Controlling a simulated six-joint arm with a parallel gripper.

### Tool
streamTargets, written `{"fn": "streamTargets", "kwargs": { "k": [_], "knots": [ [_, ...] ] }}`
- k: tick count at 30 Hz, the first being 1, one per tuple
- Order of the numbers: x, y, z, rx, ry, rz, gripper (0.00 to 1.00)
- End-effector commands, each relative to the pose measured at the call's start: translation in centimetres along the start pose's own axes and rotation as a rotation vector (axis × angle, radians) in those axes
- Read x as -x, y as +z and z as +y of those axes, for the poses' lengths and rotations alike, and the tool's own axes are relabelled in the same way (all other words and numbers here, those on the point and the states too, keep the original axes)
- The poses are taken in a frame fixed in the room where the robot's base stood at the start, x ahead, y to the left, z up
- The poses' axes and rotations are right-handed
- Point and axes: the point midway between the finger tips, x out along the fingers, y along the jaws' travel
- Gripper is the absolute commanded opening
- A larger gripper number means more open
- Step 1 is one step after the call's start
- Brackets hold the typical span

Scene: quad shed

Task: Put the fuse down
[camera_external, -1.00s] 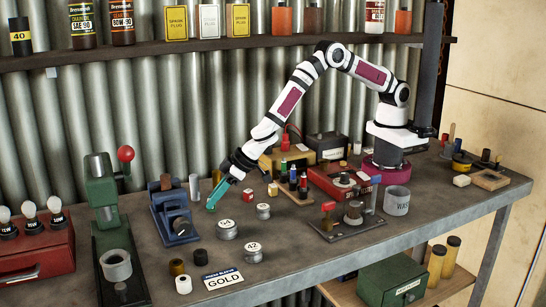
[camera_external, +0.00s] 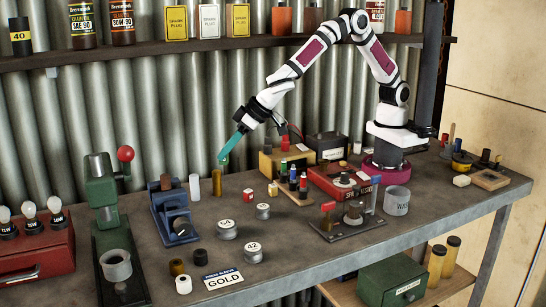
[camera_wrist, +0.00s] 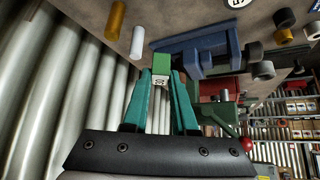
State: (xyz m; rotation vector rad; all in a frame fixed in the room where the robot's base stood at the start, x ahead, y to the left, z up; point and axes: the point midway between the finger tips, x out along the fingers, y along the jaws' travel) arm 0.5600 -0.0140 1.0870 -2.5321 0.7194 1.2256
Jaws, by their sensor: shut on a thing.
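My gripper (camera_external: 228,152) is raised above the bench, near the corrugated wall. In the wrist view, its teal fingers (camera_wrist: 160,92) are closed on a small green block with a pale marked end, the fuse (camera_wrist: 161,66). In the external view the fuse is a tiny piece at the fingertips (camera_external: 223,161), too small to make out well. It is in the air, apart from the bench top (camera_external: 330,262). A brass-coloured cylinder (camera_external: 217,184) stands on the bench below the fingertips.
A white cylinder (camera_external: 194,187) and a blue vise-like device (camera_external: 172,212) stand left of the brass cylinder. Round weights (camera_external: 227,230) and a GOLD card (camera_external: 222,279) lie in front. Small coloured pieces stand on a wooden stand (camera_external: 296,198) to the right.

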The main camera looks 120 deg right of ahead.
Motion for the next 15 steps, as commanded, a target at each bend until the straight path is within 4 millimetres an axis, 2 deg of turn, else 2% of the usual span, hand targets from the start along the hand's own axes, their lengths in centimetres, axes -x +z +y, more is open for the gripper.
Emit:
{"fn": "streamTargets", "kwargs": {
  "k": [5, 9, 15],
  "knots": [
    [3.0, 4.9, 2.7, -0.176, 0.145, 0.001, 0.0],
    [6.3, 9.2, 6.3, -0.376, 0.302, 0.002, 0.0],
    [10.7, 13.7, 11.6, -0.619, 0.491, 0.002, 0.0]
  ]
}}
